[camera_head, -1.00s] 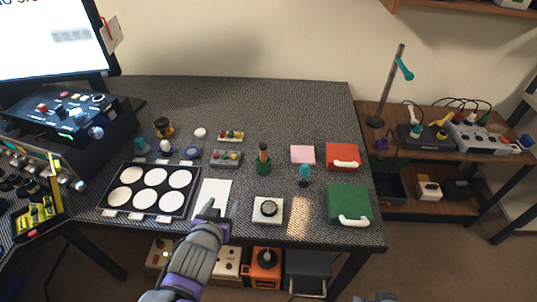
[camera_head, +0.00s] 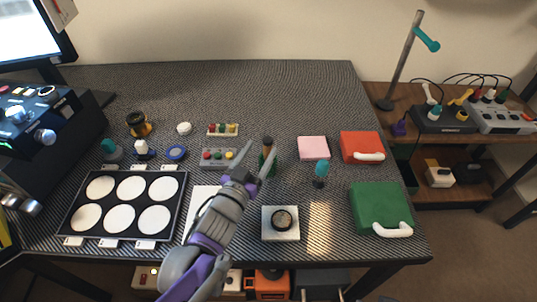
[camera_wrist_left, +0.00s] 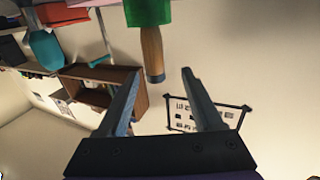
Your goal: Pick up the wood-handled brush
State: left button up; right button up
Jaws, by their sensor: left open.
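The brush stands upright in a green holder (camera_head: 269,163) in the middle of the table, its brown wooden handle (camera_head: 268,143) pointing up. In the left wrist view the handle (camera_wrist_left: 152,50) sticks out of the green holder (camera_wrist_left: 148,11), its end lying between the fingertips in the picture. The brush's other end is hidden in the holder. My left gripper (camera_head: 265,144) is open and empty, its fingers spread around the handle in the head view. I cannot tell whether they touch it. My right gripper is not in view.
A grey button box (camera_head: 219,158) is left of the holder. A teal-topped tool (camera_head: 320,172), pink pad (camera_head: 313,148), red case (camera_head: 361,146) and green case (camera_head: 378,208) are to the right. A white block with a lens (camera_head: 281,224) is nearer. The table's back is clear.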

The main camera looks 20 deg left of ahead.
aim_at(271, 139)
pick_arm(q)
jog(key=shift+w+d, duration=0.1)
jog(key=shift+w, duration=0.85)
jog(key=w, duration=0.2)
jog(key=w+d+b, duration=0.1)
jog(key=w, duration=0.1)
jog(key=shift+d+f, duration=0.1)
jog(key=shift+f, duration=0.05)
jog(key=shift+w+b, duration=0.35)
jog(key=shift+w, duration=0.25)
grip_shut()
